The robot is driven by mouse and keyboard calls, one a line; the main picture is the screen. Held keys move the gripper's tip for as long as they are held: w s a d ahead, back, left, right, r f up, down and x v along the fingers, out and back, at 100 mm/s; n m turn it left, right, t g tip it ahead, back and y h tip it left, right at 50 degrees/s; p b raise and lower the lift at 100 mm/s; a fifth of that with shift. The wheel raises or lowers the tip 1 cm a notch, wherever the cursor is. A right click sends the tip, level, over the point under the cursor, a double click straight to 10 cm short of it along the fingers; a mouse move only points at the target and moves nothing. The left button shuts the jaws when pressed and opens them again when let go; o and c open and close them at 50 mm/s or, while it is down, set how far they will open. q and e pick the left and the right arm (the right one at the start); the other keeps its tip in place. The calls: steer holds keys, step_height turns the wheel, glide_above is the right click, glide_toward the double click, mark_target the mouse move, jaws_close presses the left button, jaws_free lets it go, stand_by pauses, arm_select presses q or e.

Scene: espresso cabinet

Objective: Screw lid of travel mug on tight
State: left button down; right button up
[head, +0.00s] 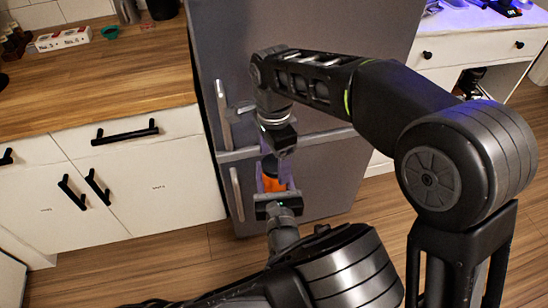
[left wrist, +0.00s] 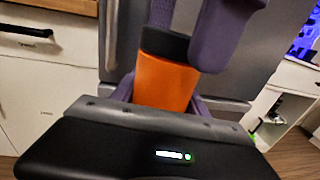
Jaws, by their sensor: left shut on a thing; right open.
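The orange travel mug (head: 272,184) is held upright in front of the fridge. It also shows in the left wrist view (left wrist: 165,84), with its black lid (left wrist: 163,42) on top. My left gripper (head: 274,188) is shut on the orange body from below, a purple finger on each side. My right gripper (head: 274,162) reaches down from above. Its purple fingers are open, one on each side of the lid in the left wrist view, and one finger partly covers the lid. I cannot tell whether they touch it, or how tight the lid is.
The grey fridge (head: 330,60) with vertical handles stands right behind the mug. A wooden counter (head: 100,85) over white drawers is at the left, with a boxed item (head: 63,38) and a green bowl (head: 110,32) on it. A white desk (head: 485,45) is at the right.

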steer(key=shift+r, duration=2.25)
steer(key=shift+c, duration=0.4)
